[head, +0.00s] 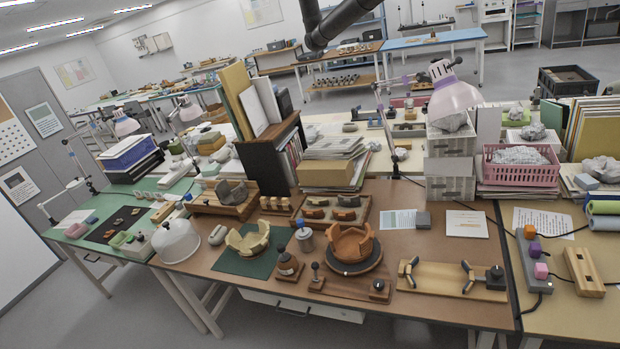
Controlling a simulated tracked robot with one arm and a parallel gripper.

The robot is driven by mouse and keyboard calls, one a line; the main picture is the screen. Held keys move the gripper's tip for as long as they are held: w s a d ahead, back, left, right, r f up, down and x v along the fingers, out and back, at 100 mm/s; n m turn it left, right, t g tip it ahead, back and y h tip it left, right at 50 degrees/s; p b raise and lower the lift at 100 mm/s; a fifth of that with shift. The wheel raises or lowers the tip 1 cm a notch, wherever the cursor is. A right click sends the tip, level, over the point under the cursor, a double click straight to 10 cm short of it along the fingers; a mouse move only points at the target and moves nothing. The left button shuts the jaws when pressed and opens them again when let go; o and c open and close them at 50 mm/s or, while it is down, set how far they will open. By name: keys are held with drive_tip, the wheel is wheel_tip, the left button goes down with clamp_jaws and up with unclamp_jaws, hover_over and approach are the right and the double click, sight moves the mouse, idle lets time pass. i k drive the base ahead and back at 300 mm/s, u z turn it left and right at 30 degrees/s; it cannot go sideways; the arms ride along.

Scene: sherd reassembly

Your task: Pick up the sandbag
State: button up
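A small pale grey, rounded bag (217,235) that looks like the sandbag lies on the brown worktable (420,240). It sits between a clear dome (176,241) and a dark green mat (235,262), near the table's left side. Other small grey pieces lie on the green table at left, too small to tell apart from here. My gripper is not clearly in view; a dark jointed tube crosses the top of the picture, and I cannot tell what it belongs to.
A cream partial bowl (248,238) stands on the mat. An orange partial bowl (352,243) sits on a round dark stand, with small wooden tools (288,264) between them. A wooden clamp board (450,281) lies at right. Bare brown tabletop shows behind it.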

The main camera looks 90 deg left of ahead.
sight(217, 238)
drive_tip(key=u, duration=0.35)
drive_tip(key=i, duration=0.1)
drive_tip(key=u, duration=2.75)
drive_tip(key=i, duration=0.6)
drive_tip(key=z, duration=0.1)
drive_tip(key=k, duration=0.55)
drive_tip(key=u, duration=1.4)
